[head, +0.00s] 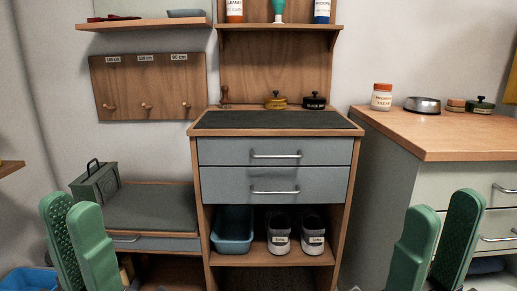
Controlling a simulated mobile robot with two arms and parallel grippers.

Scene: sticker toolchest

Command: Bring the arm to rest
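My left gripper (72,207) is at the lower left, with two green fingers pointing up. My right gripper (441,206) is at the lower right, also with two green fingers apart and empty. Both grippers are in front of the furniture and appear to touch nothing. Most of both arms is out of view.
A wooden chest (199,128) with two closed grey drawers stands in the middle; a blue bin (232,236) and shoes (279,238) are below. A low bench (150,207) with a green box (95,183) is left. A wood-topped cabinet (440,140) is right.

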